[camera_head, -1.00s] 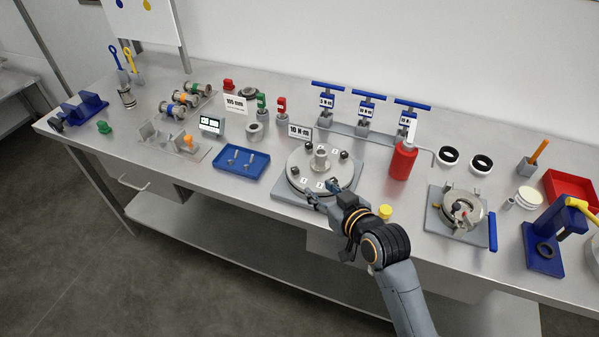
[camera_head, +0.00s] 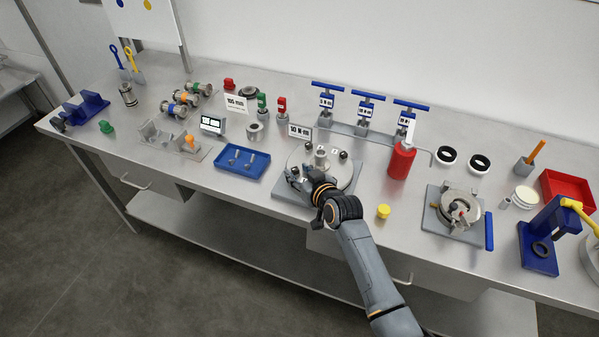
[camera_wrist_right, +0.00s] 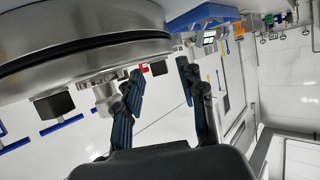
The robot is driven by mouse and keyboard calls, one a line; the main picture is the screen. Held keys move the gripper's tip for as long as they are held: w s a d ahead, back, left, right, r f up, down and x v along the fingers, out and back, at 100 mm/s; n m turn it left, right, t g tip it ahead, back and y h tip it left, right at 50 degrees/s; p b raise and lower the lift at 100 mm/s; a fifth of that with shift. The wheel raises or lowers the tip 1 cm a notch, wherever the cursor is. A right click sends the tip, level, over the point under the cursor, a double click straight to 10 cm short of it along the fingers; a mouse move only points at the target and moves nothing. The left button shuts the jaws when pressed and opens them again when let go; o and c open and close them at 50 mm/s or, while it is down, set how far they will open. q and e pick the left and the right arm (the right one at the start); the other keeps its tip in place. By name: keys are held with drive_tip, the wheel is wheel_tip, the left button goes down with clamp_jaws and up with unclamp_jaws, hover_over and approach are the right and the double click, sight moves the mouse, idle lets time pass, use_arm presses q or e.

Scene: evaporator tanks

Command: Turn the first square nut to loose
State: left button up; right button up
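The round steel flange (camera_head: 346,176) sits on a square grey base at the bench front, with a short steel hub (camera_head: 321,158) in its middle. Dark square nuts stand around its top, one at the right (camera_head: 343,154) and one at the left (camera_head: 295,170). The number labels are too small to read surely. My right gripper (camera_head: 299,182) is over the flange's front left edge, and my arm hides part of the plate. In the right wrist view its fingers (camera_wrist_right: 166,98) are spread beside the flange with nothing between them. A dark nut (camera_wrist_right: 58,104) shows there, left of the fingers. My left gripper is out of view.
A "10 N·m" sign (camera_head: 300,131) and three blue-handled torque tools (camera_head: 365,112) stand behind the flange. A red bottle (camera_head: 401,161) is close on its right, a blue tray (camera_head: 243,161) on its left. A yellow cap (camera_head: 383,211) lies in front.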

clamp_jaws()
drive_tip(key=shift+w+d+f+n+y+b, duration=0.15)
drive_tip(key=shift+n+y+b, duration=0.2)
drive_tip(key=shift+b, duration=0.5)
drive_tip(key=n+g+y+b, duration=0.1)
drive_tip(key=n+g+b, duration=0.1)
drive_tip(key=b, duration=0.4)
drive_tip(key=n+g+y+b, duration=0.1)
drive_tip(key=n+y+b, duration=0.1)
drive_tip(key=b, duration=0.4)
drive_tip(key=w+d+n+g+y+b, duration=0.1)
drive_tip(key=n+g+y+b, duration=0.1)
drive_tip(key=b, duration=0.4)
drive_tip(key=shift+f+n+g+y+b, duration=0.1)
drive_tip(key=shift+n+g+y+b, duration=0.15)
drive_tip(key=shift+g+b, duration=0.1)
drive_tip(key=shift+r+n+g+b, duration=0.25)
drive_tip(key=shift+n+g+b, duration=0.15)
drive_tip(key=shift+b, duration=0.55)
unclamp_jaws()
